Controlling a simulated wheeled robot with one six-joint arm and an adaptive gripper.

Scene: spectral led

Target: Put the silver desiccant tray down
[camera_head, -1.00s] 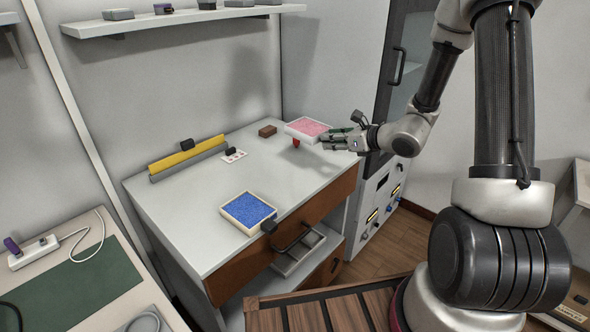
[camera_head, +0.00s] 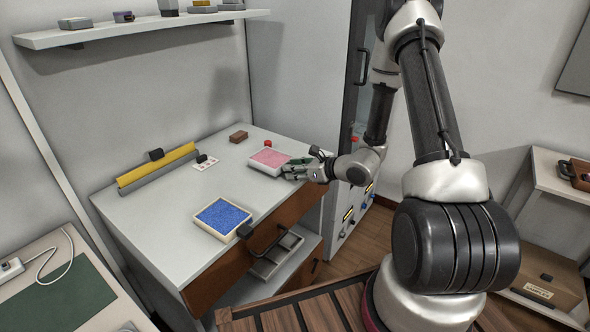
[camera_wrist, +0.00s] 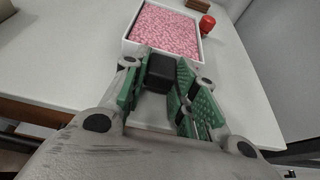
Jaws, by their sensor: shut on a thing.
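The pale, silver-white tray (camera_head: 262,170) holding pink granules is at the right side of the cabinet top. It also shows at the top of the wrist view (camera_wrist: 127,46). My gripper (camera_head: 293,169) comes in from the right. In the wrist view, its green-padded fingers (camera_wrist: 160,75) are shut on the tray's dark handle block (camera_wrist: 161,72). The tray looks level and on or very close to the white top; I cannot tell whether its underside touches.
A small red object (camera_head: 268,142) stands just behind the tray. A brown block (camera_head: 238,136) lies farther back. A similar tray with blue granules (camera_head: 200,226) sits at the front left. A yellow bar (camera_head: 155,167) lies along the back left. The middle of the top (camera_head: 185,200) is clear.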

